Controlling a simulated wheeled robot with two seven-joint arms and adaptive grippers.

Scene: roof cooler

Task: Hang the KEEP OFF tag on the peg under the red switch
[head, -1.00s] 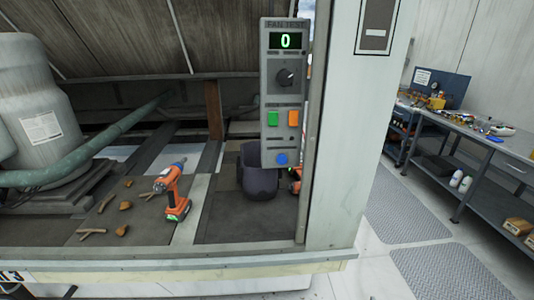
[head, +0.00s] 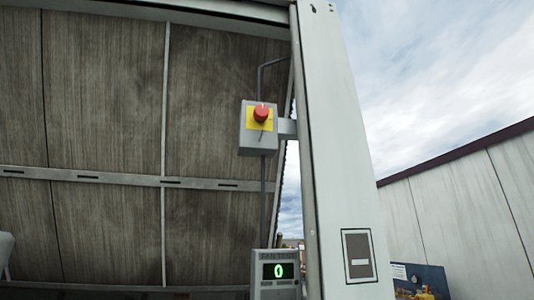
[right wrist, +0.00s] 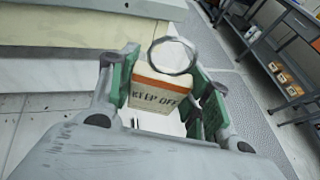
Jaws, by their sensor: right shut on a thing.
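The red switch (head: 261,113) is a round red knob on a yellow plate on a grey box (head: 256,140), fixed by a bracket to the white post. A small dark shape shows on the box just under the knob; I cannot tell if it is the peg. The KEEP OFF tag (right wrist: 158,95) is cream with an orange top band and a metal ring (right wrist: 170,56) above it. My right gripper (right wrist: 164,92), with green fingers, is shut on the tag in the right wrist view. The ring stands free above the fingers. Neither gripper shows in the head view.
The white post (head: 338,150) stands right of the switch box. The FAN TEST panel (head: 277,272) is below it, reading 0. Dark slatted panels (head: 110,110) lie behind. A workbench (right wrist: 290,30) shows at the right wrist view's upper right.

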